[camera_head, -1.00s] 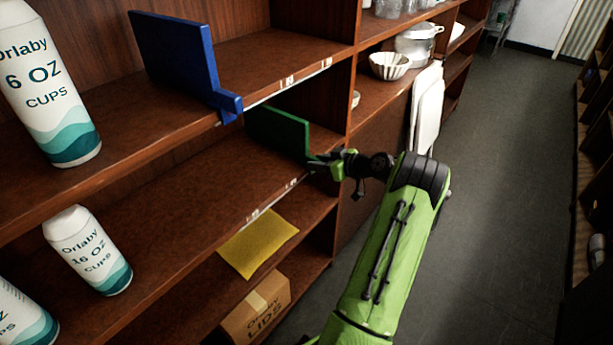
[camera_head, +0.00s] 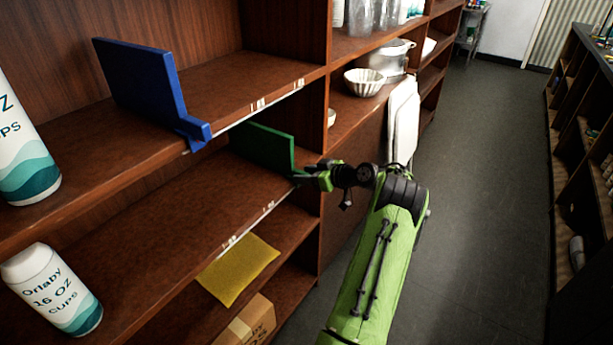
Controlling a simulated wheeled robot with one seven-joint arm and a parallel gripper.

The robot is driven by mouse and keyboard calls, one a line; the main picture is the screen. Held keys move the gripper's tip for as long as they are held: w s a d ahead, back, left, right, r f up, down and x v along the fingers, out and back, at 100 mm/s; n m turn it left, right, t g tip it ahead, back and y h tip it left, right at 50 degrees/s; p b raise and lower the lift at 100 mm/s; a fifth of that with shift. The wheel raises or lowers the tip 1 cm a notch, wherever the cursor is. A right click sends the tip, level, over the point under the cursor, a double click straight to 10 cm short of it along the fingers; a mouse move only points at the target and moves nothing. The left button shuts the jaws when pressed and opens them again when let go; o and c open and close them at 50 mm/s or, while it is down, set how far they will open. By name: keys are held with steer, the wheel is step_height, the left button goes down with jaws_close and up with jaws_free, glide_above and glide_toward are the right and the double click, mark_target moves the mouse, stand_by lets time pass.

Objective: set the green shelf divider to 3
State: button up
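The green shelf divider (camera_head: 264,146) stands upright on the middle shelf (camera_head: 190,215), toward its right end. Small white number marks (camera_head: 268,208) run along that shelf's front edge; they are too small to read. My gripper (camera_head: 304,180) is at the front edge of the green divider, reaching in from the right. Its fingertips are at the divider's front end, where a handle may be hidden by them. I cannot tell whether the fingers are closed on it.
A blue divider (camera_head: 150,90) stands on the shelf above, its handle jutting out. Cup sleeves (camera_head: 55,290) stand at left. A yellow sheet (camera_head: 238,268) and cardboard box (camera_head: 248,322) are lower down. A shelf upright (camera_head: 308,140) is close to my gripper. The aisle floor (camera_head: 480,200) is clear.

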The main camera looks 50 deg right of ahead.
steer(key=shift+s, duration=0.1)
steer(key=p+v, duration=0.3)
steer(key=v, duration=1.2)
steer(key=shift+s+r, duration=0.2)
steer(key=shift+s, duration=0.05)
